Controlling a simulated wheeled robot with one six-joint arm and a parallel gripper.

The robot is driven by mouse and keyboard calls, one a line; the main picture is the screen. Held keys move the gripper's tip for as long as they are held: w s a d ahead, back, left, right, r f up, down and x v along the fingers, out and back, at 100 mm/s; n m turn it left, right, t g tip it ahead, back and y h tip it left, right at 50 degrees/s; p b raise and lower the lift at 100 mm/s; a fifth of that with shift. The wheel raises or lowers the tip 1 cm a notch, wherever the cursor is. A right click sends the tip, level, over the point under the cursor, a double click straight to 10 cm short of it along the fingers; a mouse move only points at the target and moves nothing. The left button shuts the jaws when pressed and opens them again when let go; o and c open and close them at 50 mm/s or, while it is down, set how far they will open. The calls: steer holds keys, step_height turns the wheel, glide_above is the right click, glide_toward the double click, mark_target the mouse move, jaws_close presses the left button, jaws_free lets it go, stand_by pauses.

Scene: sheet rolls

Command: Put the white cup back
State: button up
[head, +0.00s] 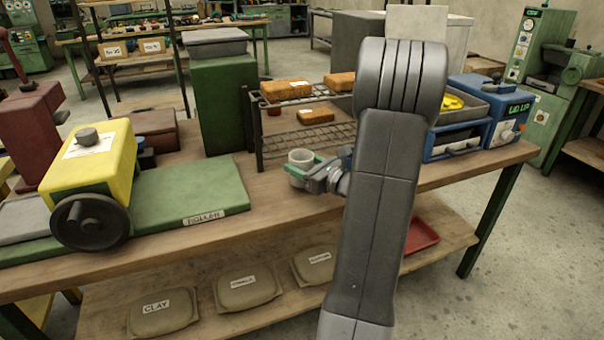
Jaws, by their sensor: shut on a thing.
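The white cup (300,158) is upright in the head view, at the front of the wire rack. My gripper (305,170) has its green-padded fingers around the cup and is shut on it. The fingers cover the cup's middle, and its rim shows above them. The cup is over or on the wooden bench (270,212); I cannot tell whether its base touches the top. My arm hides the bench to the right of the cup.
A wire rack (310,139) with orange-brown blocks (286,90) stands behind the cup. A green slab (190,195) and a yellow machine (90,160) with a handwheel are at left. A blue device (500,115) is at right. Labelled bags (250,288) lie on the lower shelf.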

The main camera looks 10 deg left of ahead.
steer(key=shift+f, duration=1.1)
steer(key=shift+f+b, duration=0.25)
steer(key=shift+b, duration=0.05)
steer(key=o, duration=1)
steer(key=shift+r, duration=0.1)
steer(key=shift+r+p, duration=0.25)
steer(key=shift+p, duration=0.05)
steer(key=v, duration=1.2)
